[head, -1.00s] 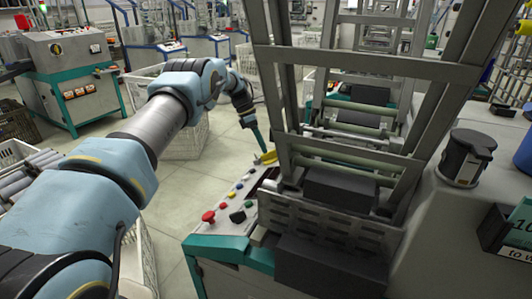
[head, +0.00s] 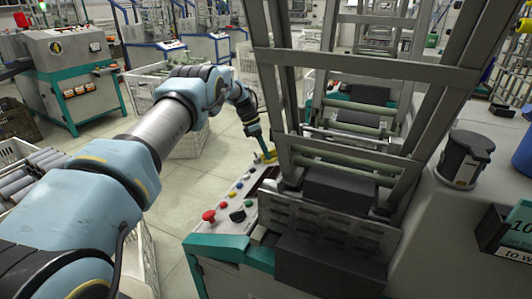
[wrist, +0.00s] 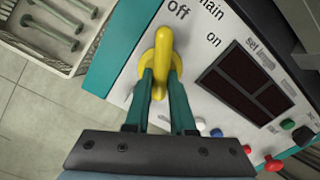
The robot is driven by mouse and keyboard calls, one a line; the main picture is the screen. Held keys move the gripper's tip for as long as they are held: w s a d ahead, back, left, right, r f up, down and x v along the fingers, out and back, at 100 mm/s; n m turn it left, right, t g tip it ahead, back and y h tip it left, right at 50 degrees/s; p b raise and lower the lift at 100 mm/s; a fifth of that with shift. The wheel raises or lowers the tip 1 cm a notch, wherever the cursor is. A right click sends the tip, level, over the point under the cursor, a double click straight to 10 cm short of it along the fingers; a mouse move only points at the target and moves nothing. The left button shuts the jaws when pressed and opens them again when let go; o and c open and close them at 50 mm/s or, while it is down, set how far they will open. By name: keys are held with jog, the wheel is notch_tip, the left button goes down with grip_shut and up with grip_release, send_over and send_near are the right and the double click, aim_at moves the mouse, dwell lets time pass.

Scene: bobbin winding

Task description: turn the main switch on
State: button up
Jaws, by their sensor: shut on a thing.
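The main switch is a yellow rotary handle (wrist: 163,52) on a white panel, and it also shows in the head view (head: 270,157). In the wrist view the handle points up the picture, nearer the "off" label (wrist: 179,9) than the "on" label (wrist: 214,40). My gripper (wrist: 161,80) has its two green fingers on either side of the handle's lower part, shut on it. In the head view my gripper (head: 264,145) reaches down to the switch from above. The fingers partly cover the switch's base.
A dark display (wrist: 240,88) and several coloured buttons are beside the switch. A red mushroom button (head: 209,216) is at the panel's near end. The machine's grey metal frame (head: 285,100) rises close to the right of my gripper. A crate (wrist: 60,30) stands on the floor.

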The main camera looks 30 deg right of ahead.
grip_shut()
jog(key=shift+m+b, duration=0.4)
jog(key=m+b, duration=0.2)
jog(key=m, duration=0.1)
jog(key=shift+w+f+m, duration=0.1)
jog(key=shift+m, duration=0.2)
jog(key=m+b, duration=0.1)
jog(key=m, duration=0.2)
jog(key=shift+d+m+b, duration=0.1)
jog(key=shift+m+b, duration=0.2)
jog(key=shift+m, duration=0.1)
jog(key=shift+m+b, duration=0.35)
jog(key=shift+m, duration=1.55)
jog(key=o, duration=0.7)
grip_release()
